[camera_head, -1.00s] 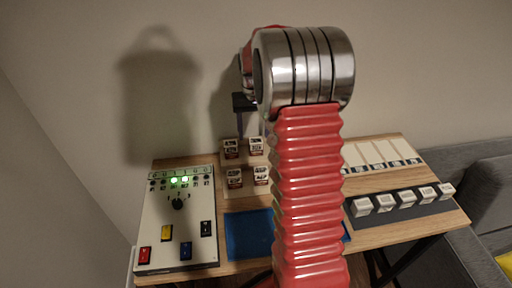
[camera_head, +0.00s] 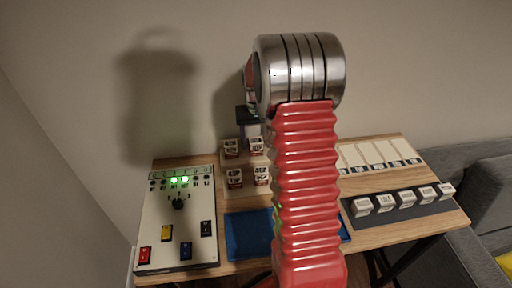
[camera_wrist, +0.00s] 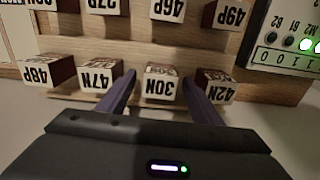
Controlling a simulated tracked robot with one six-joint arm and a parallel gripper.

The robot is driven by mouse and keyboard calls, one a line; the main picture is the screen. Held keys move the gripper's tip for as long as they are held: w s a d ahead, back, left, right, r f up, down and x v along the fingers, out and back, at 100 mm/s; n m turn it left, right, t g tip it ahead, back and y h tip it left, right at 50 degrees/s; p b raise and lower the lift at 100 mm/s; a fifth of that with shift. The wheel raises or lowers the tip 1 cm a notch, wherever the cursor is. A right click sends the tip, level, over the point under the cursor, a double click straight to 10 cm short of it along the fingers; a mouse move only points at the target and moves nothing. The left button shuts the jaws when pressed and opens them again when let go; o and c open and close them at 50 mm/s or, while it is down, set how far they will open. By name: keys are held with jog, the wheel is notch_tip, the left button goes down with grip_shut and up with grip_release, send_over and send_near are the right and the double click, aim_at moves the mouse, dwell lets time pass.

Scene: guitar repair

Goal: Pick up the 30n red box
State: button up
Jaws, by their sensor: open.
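The 30N red box (camera_wrist: 161,86) is a small block with a white label, upside down in the wrist view, and dark red sides. My gripper (camera_wrist: 160,98) is open, with one dark finger on each side of this box in the picture. Whether the fingers touch it I cannot tell. In the head view my red arm hides most of the gripper, and the labels on the small boxes are too small to read.
Close neighbours are the 47N box (camera_wrist: 98,75) and the 42N box (camera_wrist: 216,86). The 48P box (camera_wrist: 48,72) is farther left. A switch panel (camera_head: 178,225), a blue mat (camera_head: 247,236) and a dark strip of white blocks (camera_head: 405,201) share the wooden table.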

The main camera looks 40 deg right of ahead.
aim_at(256, 141)
jog(key=shift+c, duration=0.6)
jog(key=c, duration=1.1)
jog(key=shift+r, duration=0.15)
notch_tip(256, 141, up, 10)
jog(key=shift+f, duration=0.1)
